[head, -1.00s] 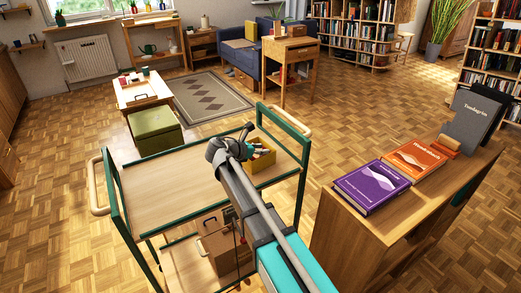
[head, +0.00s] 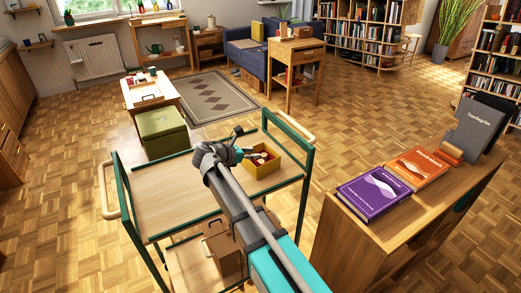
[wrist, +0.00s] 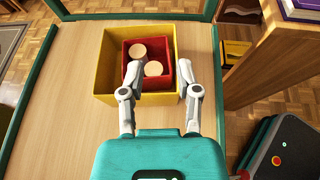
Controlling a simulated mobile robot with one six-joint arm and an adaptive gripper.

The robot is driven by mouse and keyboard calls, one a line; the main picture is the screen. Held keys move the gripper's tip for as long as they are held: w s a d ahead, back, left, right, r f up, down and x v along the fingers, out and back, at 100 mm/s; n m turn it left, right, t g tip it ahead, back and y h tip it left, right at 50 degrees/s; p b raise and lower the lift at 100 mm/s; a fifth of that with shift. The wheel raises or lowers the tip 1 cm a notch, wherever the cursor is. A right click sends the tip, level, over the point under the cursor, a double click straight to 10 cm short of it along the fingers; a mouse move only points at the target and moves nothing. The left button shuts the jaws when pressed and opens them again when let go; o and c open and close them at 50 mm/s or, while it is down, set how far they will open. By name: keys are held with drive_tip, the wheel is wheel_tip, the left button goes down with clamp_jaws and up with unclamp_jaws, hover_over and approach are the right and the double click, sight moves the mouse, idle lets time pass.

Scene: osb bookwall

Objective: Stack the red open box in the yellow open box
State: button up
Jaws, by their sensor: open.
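The yellow open box (wrist: 104,60) stands on the wooden top of a cart, and it also shows in the head view (head: 265,171). The red open box (wrist: 128,52) sits inside it, toward the right, with two round pale wooden pieces (wrist: 154,69) in it. My gripper (wrist: 160,70) is open in the wrist view, its fingertips spread over the near part of the red box. Whether they touch it I cannot tell. In the head view my gripper (head: 238,150) is just left of the yellow box.
The cart top (head: 170,200) is bare left of the boxes, with green rails and wooden handles around it. A brown case (head: 220,240) is on the lower shelf. A wooden cabinet with books (head: 375,193) stands at the right. A green stool (head: 162,130) is behind the cart.

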drive_tip(key=shift+p+v, duration=0.75)
drive_tip(key=shift+v, duration=1.8)
drive_tip(key=shift+d, duration=0.15)
drive_tip(key=d+f+m+g, duration=0.1)
drive_tip(key=d+m, duration=0.1)
drive_tip(key=d, duration=0.2)
drive_tip(key=s+d+f+m+g+y, duration=0.1)
drive_tip(key=d+f+m, duration=0.1)
drive_tip(key=d, duration=0.1)
drive_tip(key=s+d+f+m+g, duration=0.1)
drive_tip(key=d+m, duration=0.1)
drive_tip(key=d, duration=0.2)
drive_tip(key=shift+s+d+f+m, duration=0.25)
drive_tip(key=shift+d+f+m, duration=0.05)
drive_tip(key=shift+d+f, duration=0.05)
drive_tip(key=s+d+f+m+g+y, duration=0.2)
drive_tip(key=s+d+f+m+y, duration=0.1)
drive_tip(key=s+d+m, duration=0.4)
drive_tip(key=s+d+f+m+g+y, duration=0.3)
drive_tip(key=s+d+m+y, duration=0.3)
drive_tip(key=d+m, duration=0.4)
drive_tip(key=shift+s+d+f+m+g, duration=0.3)
drive_tip(key=shift+s+f+m, duration=0.15)
drive_tip(key=shift+s+m, duration=0.6)
drive_tip(key=shift+w+r, duration=0.1)
drive_tip(key=shift+w, duration=0.1)
wheel_tip(320, 180, up, 11)
drive_tip(key=p, duration=1.1)
